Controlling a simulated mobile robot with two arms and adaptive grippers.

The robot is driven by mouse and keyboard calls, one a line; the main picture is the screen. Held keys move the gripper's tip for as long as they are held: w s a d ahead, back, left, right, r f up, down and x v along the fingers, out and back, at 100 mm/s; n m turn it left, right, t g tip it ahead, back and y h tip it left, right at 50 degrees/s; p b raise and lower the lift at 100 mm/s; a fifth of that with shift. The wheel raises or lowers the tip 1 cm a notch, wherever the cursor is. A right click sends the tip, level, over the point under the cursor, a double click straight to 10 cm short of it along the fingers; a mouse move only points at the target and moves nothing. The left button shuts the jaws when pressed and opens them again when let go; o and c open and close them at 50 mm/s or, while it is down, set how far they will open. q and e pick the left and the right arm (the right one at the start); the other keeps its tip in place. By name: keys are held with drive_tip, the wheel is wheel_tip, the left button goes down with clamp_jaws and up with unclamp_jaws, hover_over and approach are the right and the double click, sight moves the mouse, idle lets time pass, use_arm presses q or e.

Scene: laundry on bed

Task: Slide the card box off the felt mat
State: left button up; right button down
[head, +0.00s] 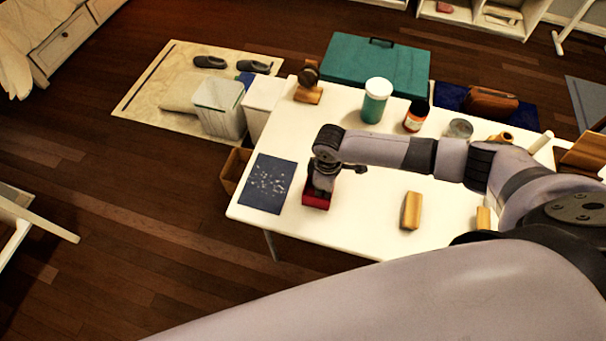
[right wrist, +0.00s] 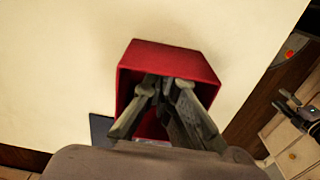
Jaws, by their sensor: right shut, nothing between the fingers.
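The card box is red (head: 317,200) and stands on the white table, just right of the dark blue felt mat (head: 263,180) with pale specks. In the head view it looks clear of the mat's right edge. My right gripper (head: 322,186) is low over the box and hides part of it. In the right wrist view the shut fingers (right wrist: 165,90) overlap the red box (right wrist: 168,57), with nothing held between them. A dark corner of the mat (right wrist: 99,128) shows at the left there; the box's near side is hidden by my gripper. My left gripper is not in view.
The white table (head: 363,225) has free room right of the box, up to a yellow block (head: 411,211). A green-and-white jar (head: 376,100), an orange jar (head: 416,115) and a wooden stand (head: 308,94) are farther back. The mat lies near the table's left edge.

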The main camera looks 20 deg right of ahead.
drive_tip(key=s+d+p, duration=0.1)
drive_tip(key=d, duration=0.1)
drive_tip(key=s+d+p, duration=0.1)
drive_tip(key=s+d, duration=0.1)
drive_tip(key=shift+s+d+r, duration=0.1)
drive_tip(key=shift+s+d, duration=0.05)
drive_tip(key=shift+d, duration=0.1)
drive_tip(key=shift+s+d, duration=0.15)
drive_tip(key=shift+d, duration=0.15)
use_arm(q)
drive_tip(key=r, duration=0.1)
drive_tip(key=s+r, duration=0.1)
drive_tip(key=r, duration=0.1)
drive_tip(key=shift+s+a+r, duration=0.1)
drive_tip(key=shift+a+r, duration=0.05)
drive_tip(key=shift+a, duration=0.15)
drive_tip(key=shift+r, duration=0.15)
